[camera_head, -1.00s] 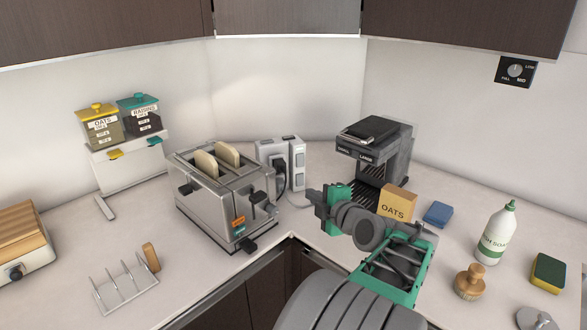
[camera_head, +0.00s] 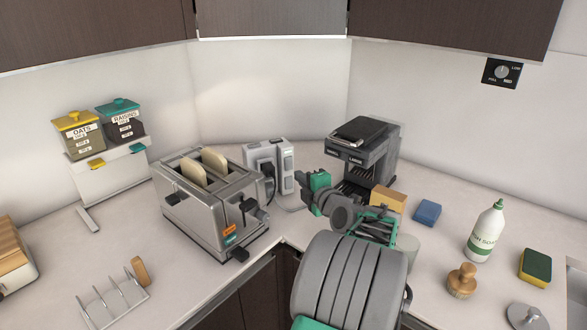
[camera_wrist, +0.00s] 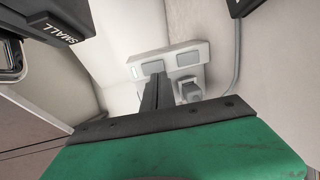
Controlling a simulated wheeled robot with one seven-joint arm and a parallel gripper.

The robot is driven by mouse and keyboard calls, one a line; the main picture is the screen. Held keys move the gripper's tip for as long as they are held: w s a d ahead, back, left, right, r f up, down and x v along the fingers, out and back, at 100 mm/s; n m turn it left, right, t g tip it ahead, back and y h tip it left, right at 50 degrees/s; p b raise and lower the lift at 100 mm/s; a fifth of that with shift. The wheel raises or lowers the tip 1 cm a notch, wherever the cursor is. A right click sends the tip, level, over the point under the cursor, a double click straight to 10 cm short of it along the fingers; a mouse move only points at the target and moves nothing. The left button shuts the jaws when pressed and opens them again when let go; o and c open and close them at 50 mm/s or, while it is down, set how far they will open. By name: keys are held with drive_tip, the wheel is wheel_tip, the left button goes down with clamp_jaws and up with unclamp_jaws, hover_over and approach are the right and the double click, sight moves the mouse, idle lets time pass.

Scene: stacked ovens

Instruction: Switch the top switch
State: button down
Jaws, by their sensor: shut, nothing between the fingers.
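The white power strip (camera_head: 284,172) stands upright in the counter corner between toaster and coffee machine, with a dark plug on its left part. In the wrist view the strip (camera_wrist: 168,59) shows two grey rectangular switches, one left (camera_wrist: 152,68) and one right (camera_wrist: 187,58), and a plugged-in plug (camera_wrist: 190,90). I cannot tell which switch is the top one. My gripper (camera_head: 302,196) is just right of and in front of the strip. Its dark fingers (camera_wrist: 157,92) are shut and empty, overlapping the lower edge of the left switch in the wrist view. Contact cannot be told.
The toaster (camera_head: 215,215) with bread is left of the gripper. The coffee machine (camera_head: 372,150) stands close behind and right of it; its edge shows in the wrist view (camera_wrist: 45,25). A box (camera_head: 388,201) and blue sponge (camera_head: 427,212) lie right. A cable runs beside the strip.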

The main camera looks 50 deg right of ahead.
sight(289, 167)
drive_tip(key=p+x, duration=0.1)
drive_tip(key=x, duration=0.4)
drive_tip(key=f+b, duration=0.1)
drive_tip(key=b, duration=0.2)
drive_tip(key=shift+w+d+f+b, duration=0.1)
drive_tip(key=shift+w+b, duration=0.1)
drive_tip(key=shift+b, duration=0.15)
drive_tip(key=shift+r+p, duration=0.6)
drive_tip(key=shift+s+f+b, duration=0.25)
drive_tip(key=shift+f+b, duration=0.1)
drive_tip(key=shift+b, duration=0.2)
drive_tip(key=s+a+b, duration=0.1)
drive_tip(key=s, duration=0.3)
drive_tip(key=s+a+f+b, duration=0.1)
drive_tip(key=s+a+b, duration=0.1)
drive_tip(key=s, duration=0.1)
drive_tip(key=s+a+b, duration=0.1)
drive_tip(key=s+b, duration=0.1)
drive_tip(key=s, duration=0.2)
drive_tip(key=shift+s+a+f, duration=0.15)
drive_tip(key=shift+s, duration=0.15)
drive_tip(key=shift+s+a, duration=0.3)
drive_tip(key=shift+s, duration=0.25)
